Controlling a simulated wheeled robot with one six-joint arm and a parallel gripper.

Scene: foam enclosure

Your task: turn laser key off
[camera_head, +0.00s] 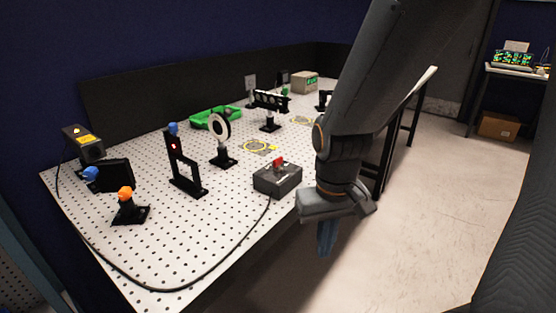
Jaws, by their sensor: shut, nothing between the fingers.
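A small dark control box (278,178) sits on the white perforated table near its front edge. A red part (278,161), which looks like the key or switch, stands on its top; its turn position is too small to tell. A black cable runs from the box along the table's front. My gripper (325,250) points down, shut and empty. It appears to the right of the box and apart from it, in front of the table edge.
The perforated table (225,208) carries an orange-knobbed mount (126,194), a black post frame (184,166), a round white optic (220,126), a green tray (214,117) and a lens bar (270,102). Free floor (437,190) lies to the right, with a side table (515,73) beyond.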

